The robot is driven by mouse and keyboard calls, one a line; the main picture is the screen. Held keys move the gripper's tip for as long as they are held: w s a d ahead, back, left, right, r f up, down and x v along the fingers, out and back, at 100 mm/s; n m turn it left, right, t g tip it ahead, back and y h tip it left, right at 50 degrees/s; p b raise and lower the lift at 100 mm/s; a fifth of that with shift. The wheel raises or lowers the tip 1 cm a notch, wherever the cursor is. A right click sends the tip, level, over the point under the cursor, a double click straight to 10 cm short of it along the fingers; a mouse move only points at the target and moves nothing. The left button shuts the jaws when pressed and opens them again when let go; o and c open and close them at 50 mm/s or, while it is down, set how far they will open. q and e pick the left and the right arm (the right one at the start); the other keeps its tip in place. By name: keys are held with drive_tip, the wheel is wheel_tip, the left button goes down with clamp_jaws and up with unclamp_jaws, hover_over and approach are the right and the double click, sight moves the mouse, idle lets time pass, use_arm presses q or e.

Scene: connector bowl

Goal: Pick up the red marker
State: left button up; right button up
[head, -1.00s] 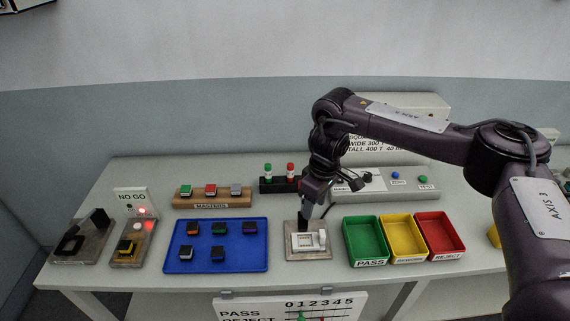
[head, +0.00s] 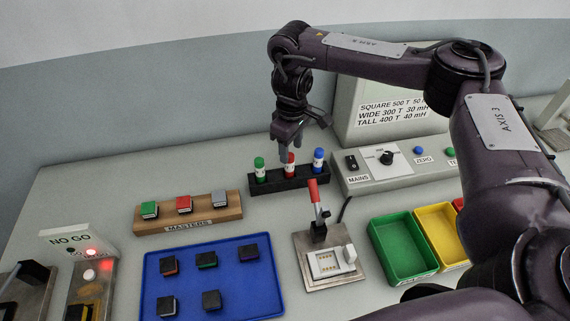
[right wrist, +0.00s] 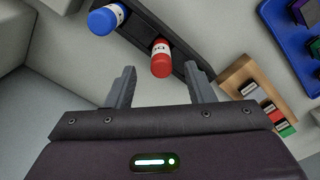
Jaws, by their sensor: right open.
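The red marker (head: 290,165) stands upright in a black holder (head: 262,190), between a green marker (head: 260,170) and a blue marker (head: 318,161). My right gripper (head: 290,150) is open and points down over the red marker, its fingers partly covering it in the head view. In the right wrist view, the red marker (right wrist: 161,58) is ahead of the open fingers (right wrist: 160,88), in the gap between their lines, and not gripped. The blue marker (right wrist: 106,19) is to its left there. My left gripper is in no view.
A wooden masters rack (head: 222,214) is left of the holder. The blue tray (head: 262,300) holds several dark blocks. A fixture with a red-handled lever (head: 315,195) is in front. A control box (head: 400,176) stands close on the right, with green (head: 385,229) and yellow bins nearer.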

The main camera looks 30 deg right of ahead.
sight(290, 163)
drive_tip(key=shift+s+f, duration=0.15)
drive_tip(key=shift+f, duration=0.45)
drive_tip(key=shift+f+p, duration=0.3)
drive_tip(key=shift+p, duration=0.05)
drive_tip(key=f, duration=0.1)
drive_tip(key=f+p, duration=0.1)
drive_tip(key=f, duration=0.2)
drive_tip(key=shift+w+a+f, duration=0.1)
drive_tip(key=shift+w+f, duration=0.15)
drive_tip(key=shift+f, duration=0.1)
drive_tip(key=c, duration=0.5)
clamp_jaws()
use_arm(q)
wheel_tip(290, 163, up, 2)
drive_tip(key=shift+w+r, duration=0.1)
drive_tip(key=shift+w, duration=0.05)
use_arm(e)
drive_tip(key=shift+r, duration=0.15)
